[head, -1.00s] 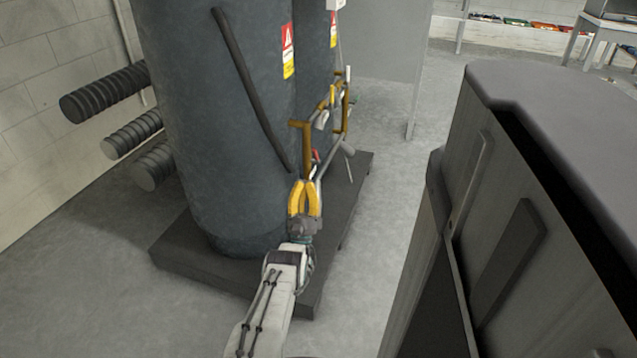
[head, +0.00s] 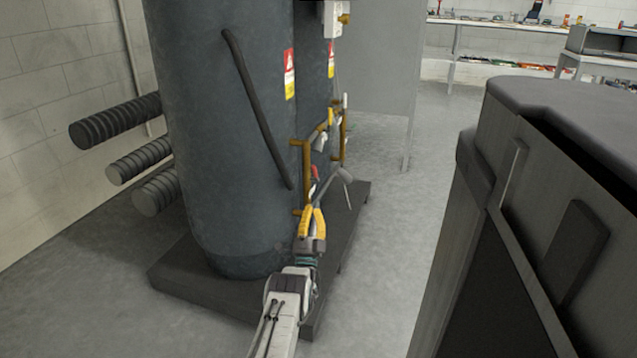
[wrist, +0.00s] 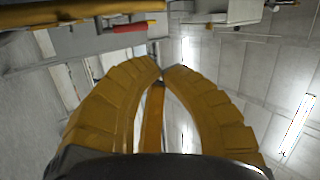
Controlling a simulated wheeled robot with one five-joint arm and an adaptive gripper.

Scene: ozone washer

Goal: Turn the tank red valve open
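The red valve handle (head: 315,172) sits on the brass and grey piping at the tank's right side. In the wrist view the red handle (wrist: 130,26) lies sideways near the top, beyond the fingertips. My gripper (head: 312,208) is low beside the tank, just below the red handle in the picture. In the wrist view my gripper (wrist: 161,72) has its yellow fingers curved together, with the tips almost meeting and nothing held. The fingertips look apart from the red handle. The tall dark tank (head: 225,150) stands upright on a dark base.
Brass pipes (head: 307,165) run up the tank's side close to my gripper. The dark base (head: 180,270) juts out under the tank. A large grey cabinet (head: 540,210) stands close on the right. Clear floor (head: 400,220) lies between the base and the cabinet.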

